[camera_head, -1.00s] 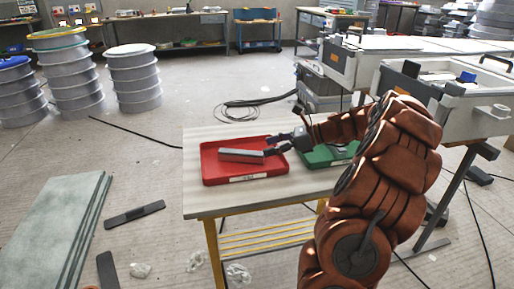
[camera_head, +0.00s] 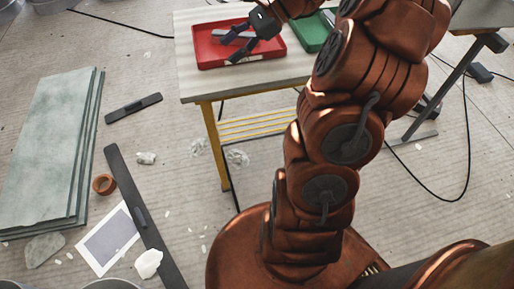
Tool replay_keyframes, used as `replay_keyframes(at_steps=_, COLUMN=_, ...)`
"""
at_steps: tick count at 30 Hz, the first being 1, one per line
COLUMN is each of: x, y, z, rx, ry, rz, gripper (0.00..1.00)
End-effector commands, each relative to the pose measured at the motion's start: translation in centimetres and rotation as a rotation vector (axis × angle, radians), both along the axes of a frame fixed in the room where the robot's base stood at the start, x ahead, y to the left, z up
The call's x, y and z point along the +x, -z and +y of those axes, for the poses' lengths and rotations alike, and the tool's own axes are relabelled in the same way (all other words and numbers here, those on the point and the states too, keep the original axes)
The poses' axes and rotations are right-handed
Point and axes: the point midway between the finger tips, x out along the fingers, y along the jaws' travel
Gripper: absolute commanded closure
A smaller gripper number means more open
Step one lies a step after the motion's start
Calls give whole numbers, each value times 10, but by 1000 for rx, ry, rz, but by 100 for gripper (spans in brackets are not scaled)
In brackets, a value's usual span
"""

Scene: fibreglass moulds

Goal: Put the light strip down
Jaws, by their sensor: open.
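The light grey strip (camera_head: 222,34) lies in the red tray (camera_head: 212,57) on the small table. It is partly hidden behind my gripper. My gripper (camera_head: 232,48) is above the red tray with its dark fingers spread apart. The fingers are open and point down and left toward the tray. No thing shows held between them. Whether a finger touches the strip, I cannot tell.
A green tray (camera_head: 312,38) stands on the table (camera_head: 194,86) to the right, partly behind my arm. Stacked greenish sheets (camera_head: 48,140), dark bars (camera_head: 133,108) and scraps lie on the floor at left. A cable (camera_head: 468,150) runs across the floor at right.

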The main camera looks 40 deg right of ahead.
Motion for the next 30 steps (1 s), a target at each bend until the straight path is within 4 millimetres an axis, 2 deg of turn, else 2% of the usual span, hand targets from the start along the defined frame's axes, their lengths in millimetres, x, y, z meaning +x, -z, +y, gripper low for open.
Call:
replay_keyframes(at_steps=1, x=-9, y=1, z=29, rx=-46, ry=-90, rz=-11, gripper=44)
replay_keyframes(at_steps=6, x=-52, y=12, z=100, rx=-210, ry=-389, rz=-64, gripper=44)
replay_keyframes(at_steps=9, x=-85, y=21, z=131, rx=-297, ry=-570, rz=-94, gripper=44)
replay_keyframes(at_steps=12, x=-119, y=30, z=153, rx=-378, ry=-751, rz=-126, gripper=44)
replay_keyframes(at_steps=18, x=-188, y=49, z=172, rx=-533, ry=-1106, rz=-197, gripper=44)
replay_keyframes(at_steps=24, x=-250, y=64, z=165, rx=-650, ry=-1444, rz=-257, gripper=44)
replay_keyframes(at_steps=30, x=-283, y=73, z=152, rx=-712, ry=-1653, rz=-293, gripper=44)
